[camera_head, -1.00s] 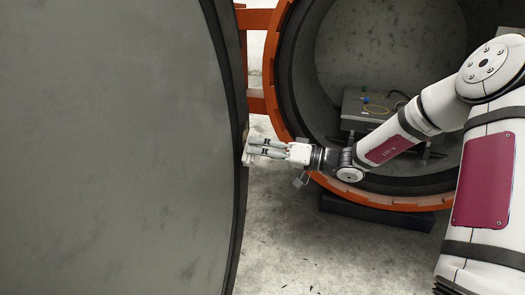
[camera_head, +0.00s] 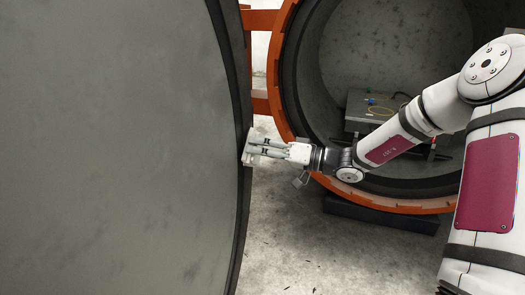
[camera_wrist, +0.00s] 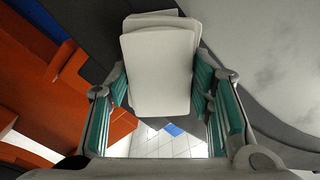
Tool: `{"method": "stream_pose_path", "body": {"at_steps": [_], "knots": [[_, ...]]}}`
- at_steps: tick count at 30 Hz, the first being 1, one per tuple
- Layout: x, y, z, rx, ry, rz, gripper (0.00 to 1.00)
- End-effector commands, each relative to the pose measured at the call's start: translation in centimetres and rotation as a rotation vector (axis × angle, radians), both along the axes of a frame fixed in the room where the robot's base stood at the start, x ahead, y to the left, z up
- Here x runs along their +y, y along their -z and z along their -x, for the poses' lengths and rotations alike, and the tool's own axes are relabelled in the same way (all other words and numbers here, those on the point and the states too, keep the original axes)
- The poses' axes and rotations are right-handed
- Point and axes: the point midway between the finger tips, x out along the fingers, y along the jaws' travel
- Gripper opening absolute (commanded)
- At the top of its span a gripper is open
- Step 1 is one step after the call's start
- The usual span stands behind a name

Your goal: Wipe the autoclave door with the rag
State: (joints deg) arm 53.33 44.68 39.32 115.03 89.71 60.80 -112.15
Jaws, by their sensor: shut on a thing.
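The autoclave door (camera_head: 120,150) is the large grey disc with a dark rim filling the left of the head view. In the wrist view its pale, smudged face (camera_wrist: 270,50) is at the upper right, beside a dark rim. My gripper (camera_head: 254,150) is at the door's right edge, fingers pointing left. It is shut on the rag, a folded white pad (camera_wrist: 158,65) between the teal finger pads in the wrist view. In the head view only a small pale bit of the rag shows at the fingertips. I cannot tell whether it touches the door.
The open autoclave vessel with an orange ring (camera_head: 287,70) stands behind my arm. A grey box with cables (camera_head: 372,108) sits inside it. Orange framework (camera_head: 262,20) links the door side and vessel. Bare concrete floor (camera_head: 300,245) lies below my gripper.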

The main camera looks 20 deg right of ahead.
Motion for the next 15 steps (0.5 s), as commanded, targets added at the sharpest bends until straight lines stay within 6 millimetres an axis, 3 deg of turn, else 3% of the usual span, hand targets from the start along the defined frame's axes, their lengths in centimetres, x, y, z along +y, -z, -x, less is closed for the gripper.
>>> {"method": "stream_pose_path", "body": {"at_steps": [15], "knots": [[0.55, -0.02, -0.53, 0.000, 0.001, -0.001, 0.16]]}}
